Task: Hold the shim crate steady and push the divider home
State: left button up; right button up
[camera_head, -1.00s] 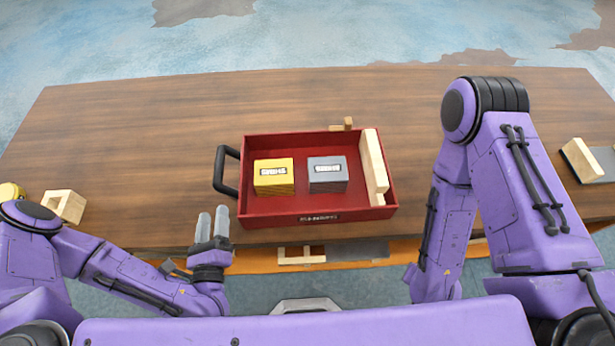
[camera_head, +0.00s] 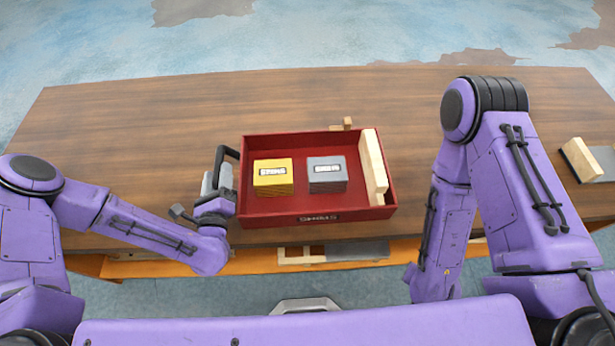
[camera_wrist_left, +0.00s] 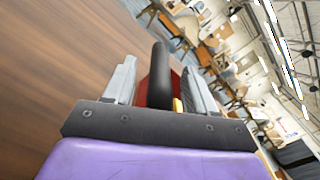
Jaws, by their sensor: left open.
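The red shim crate (camera_head: 283,212) sits on the wooden table. A yellow block stack (camera_head: 273,178) and a grey block stack (camera_head: 327,175) stand inside it. The pale wooden divider (camera_head: 373,163) is at the crate's right end, slightly slanted. The black handle (camera_head: 226,156) is on the crate's left side. My left gripper (camera_head: 217,180) is open at the handle. In the left wrist view the handle (camera_wrist_left: 159,75) stands between the two grey fingers (camera_wrist_left: 160,85), with gaps visible. My right arm is at the right, with its gripper hidden from view.
A small wooden piece (camera_head: 347,123) stands behind the crate. A wooden and grey item (camera_head: 582,160) is at the far right. A wooden frame piece with a grey plate (camera_head: 355,251) is at the front edge. The table left of the crate is clear.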

pick_arm(q)
grip_shut()
jog(key=shift+d+r, duration=0.1)
jog(key=shift+r, duration=0.05)
jog(key=shift+w, duration=0.1)
jog(key=shift+d, duration=0.1)
jog(key=shift+s+f, duration=0.2)
jog(key=shift+f, duration=0.1)
dwell(0.9)
